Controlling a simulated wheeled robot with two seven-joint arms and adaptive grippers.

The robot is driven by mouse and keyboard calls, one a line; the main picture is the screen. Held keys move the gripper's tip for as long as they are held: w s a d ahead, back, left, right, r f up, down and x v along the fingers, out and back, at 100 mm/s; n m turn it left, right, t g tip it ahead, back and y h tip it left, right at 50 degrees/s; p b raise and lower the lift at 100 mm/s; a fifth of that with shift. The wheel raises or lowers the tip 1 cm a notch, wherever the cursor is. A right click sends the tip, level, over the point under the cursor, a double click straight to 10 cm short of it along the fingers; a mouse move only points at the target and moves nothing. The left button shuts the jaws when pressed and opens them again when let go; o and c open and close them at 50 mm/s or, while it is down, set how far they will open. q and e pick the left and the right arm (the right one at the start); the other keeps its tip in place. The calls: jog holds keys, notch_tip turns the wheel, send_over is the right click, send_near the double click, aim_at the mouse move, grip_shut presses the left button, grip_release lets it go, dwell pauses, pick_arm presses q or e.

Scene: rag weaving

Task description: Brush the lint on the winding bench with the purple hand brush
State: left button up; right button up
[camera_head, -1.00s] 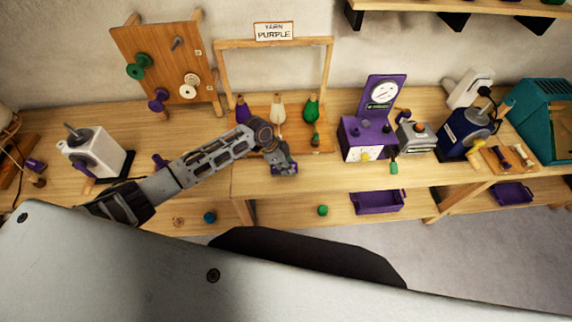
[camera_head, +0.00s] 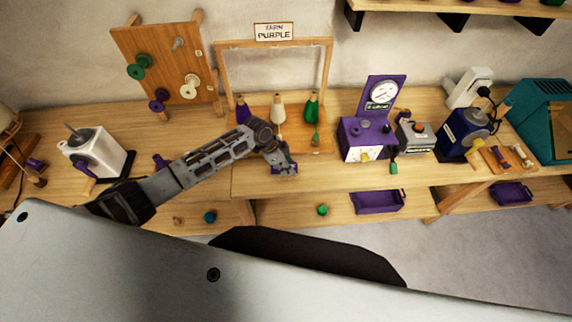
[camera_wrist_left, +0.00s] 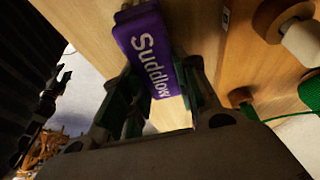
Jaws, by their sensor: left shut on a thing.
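In the head view my left gripper (camera_head: 283,166) is low over the front part of the winding bench (camera_head: 250,183), in front of the yarn cones. Whether the bristles touch the wood is unclear. I cannot make out any lint. My right gripper is in neither view.
A yarn stand with purple, cream and green cones (camera_head: 278,108) is just behind the gripper. A purple gauge machine (camera_head: 365,138) stands to the right, a white winder (camera_head: 95,152) to the left. A purple tray (camera_head: 378,202) sits on the lower shelf.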

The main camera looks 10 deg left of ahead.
pick_arm(q)
jog(key=shift+s+f, duration=0.1)
dwell(0.4)
jog(key=shift+s+d, duration=0.1)
jog(key=shift+s, duration=0.25)
jog(key=shift+p, duration=0.3)
dwell(0.4)
jog(key=shift+s+d, duration=0.25)
jog(key=shift+s, duration=0.5)
jog(key=shift+s+d, duration=0.2)
jog(key=shift+s, duration=0.55)
jog(key=shift+w+a+b, duration=0.2)
jog(key=shift+w+b, duration=0.05)
jog(key=shift+w, duration=0.5)
jog(key=shift+w+a+b, duration=0.2)
jog(key=shift+w+b, duration=0.1)
jog(key=shift+w, duration=0.4)
jog(key=shift+w+a+b, duration=0.2)
jog(key=shift+w+b, duration=0.05)
jog(key=shift+w, duration=0.5)
